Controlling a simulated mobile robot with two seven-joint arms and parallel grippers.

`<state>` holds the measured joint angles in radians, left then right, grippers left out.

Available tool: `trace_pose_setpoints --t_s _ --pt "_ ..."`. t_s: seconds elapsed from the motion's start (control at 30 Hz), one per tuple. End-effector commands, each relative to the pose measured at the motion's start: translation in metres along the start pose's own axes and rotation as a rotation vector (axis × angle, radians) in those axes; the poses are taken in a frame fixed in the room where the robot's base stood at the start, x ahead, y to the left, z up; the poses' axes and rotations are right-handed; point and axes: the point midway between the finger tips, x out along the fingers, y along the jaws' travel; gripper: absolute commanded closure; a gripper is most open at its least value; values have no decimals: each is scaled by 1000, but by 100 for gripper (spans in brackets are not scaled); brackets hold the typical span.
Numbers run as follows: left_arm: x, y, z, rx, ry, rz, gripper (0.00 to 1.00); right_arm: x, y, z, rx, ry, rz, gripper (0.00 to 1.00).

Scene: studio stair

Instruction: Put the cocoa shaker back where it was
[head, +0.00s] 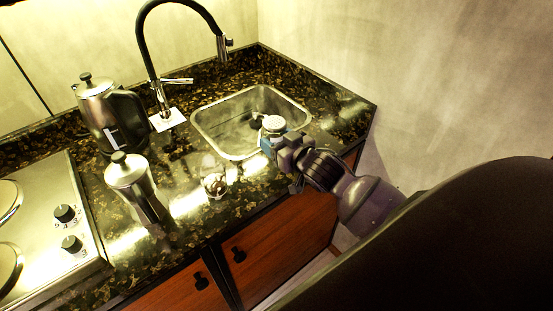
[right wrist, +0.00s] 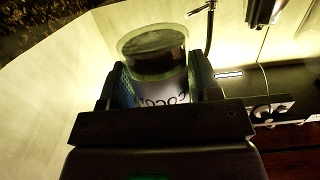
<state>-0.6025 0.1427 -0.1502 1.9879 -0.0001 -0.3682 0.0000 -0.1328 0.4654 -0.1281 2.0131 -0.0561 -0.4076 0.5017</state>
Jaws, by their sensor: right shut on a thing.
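The cocoa shaker (head: 273,124) is a small pale can with a dark mesh-like top. My right gripper (head: 279,142) is shut on it and holds it over the front right rim of the sink in the head view. In the right wrist view the shaker (right wrist: 158,62) stands between the two fingers (right wrist: 160,88), with part of a dark "coco" lettering showing on its white side. Its lower part is hidden behind the gripper body. My left gripper is not in view.
A steel sink (head: 205,124) with a tall black tap (head: 147,45) is set into the dark speckled counter (head: 190,225). A small glass (head: 214,184), a metal pot (head: 130,178) and a kettle (head: 100,112) stand left of it. A hob (head: 40,215) lies far left.

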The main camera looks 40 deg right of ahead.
Motion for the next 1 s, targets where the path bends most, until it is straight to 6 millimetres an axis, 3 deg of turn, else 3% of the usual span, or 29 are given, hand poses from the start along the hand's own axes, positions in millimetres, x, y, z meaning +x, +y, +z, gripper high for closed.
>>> trace_pose_setpoints --t_s 0.1,0.37,0.63,1.0 --pt "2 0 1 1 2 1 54 2 0 15 1 0 0 78" --pt "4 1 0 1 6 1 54 4 0 27 0 1 0 78" --pt "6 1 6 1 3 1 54 9 0 60 0 0 0 78" --pt "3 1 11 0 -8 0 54 10 0 64 0 2 -1 78"
